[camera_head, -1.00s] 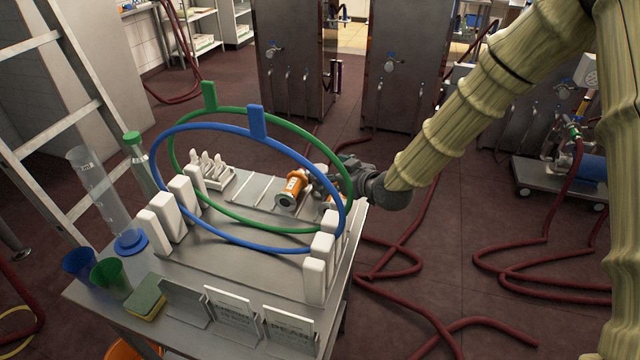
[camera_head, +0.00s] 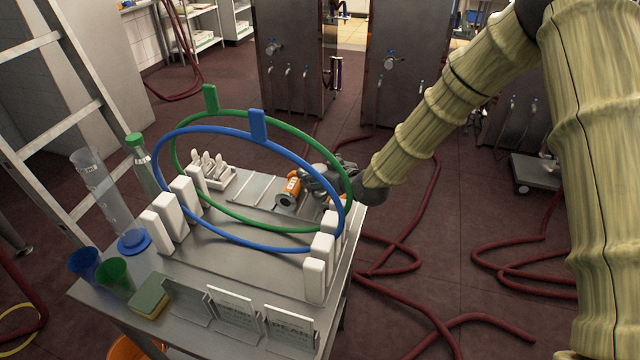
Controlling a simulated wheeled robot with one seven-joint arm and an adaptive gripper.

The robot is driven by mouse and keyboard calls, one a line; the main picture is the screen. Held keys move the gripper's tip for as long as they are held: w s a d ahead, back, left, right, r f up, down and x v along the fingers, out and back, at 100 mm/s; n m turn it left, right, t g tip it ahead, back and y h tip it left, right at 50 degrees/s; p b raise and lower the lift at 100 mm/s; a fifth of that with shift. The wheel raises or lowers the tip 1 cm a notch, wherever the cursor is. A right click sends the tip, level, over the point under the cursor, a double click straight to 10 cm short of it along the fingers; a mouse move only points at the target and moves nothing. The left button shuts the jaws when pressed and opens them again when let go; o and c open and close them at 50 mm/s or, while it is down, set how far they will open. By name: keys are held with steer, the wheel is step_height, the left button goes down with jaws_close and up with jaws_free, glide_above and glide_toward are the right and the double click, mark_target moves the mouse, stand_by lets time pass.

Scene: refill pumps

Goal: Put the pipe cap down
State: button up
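An orange fitting with a grey round end (camera_head: 292,187), which looks like the pipe cap, is at the back right of the metal table (camera_head: 225,262), seen through the blue and green hoops. My gripper (camera_head: 308,180) reaches in from the right, and its dark fingers are right at the fitting's right side. The gripper is small and partly behind the hoops. I cannot tell whether the fingers are closed on the fitting, or whether the fitting touches the tabletop. Another bit of orange shows just below the gripper, mostly hidden.
A blue hoop (camera_head: 257,126) and a green hoop (camera_head: 210,98) stand upright in white slotted blocks, close around my gripper. A cylinder (camera_head: 100,190), cups, a sponge (camera_head: 149,296) and sign holders line the left and front edges. Red hoses lie on the floor.

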steer(key=shift+r, duration=0.1)
steer(key=c, duration=1.8)
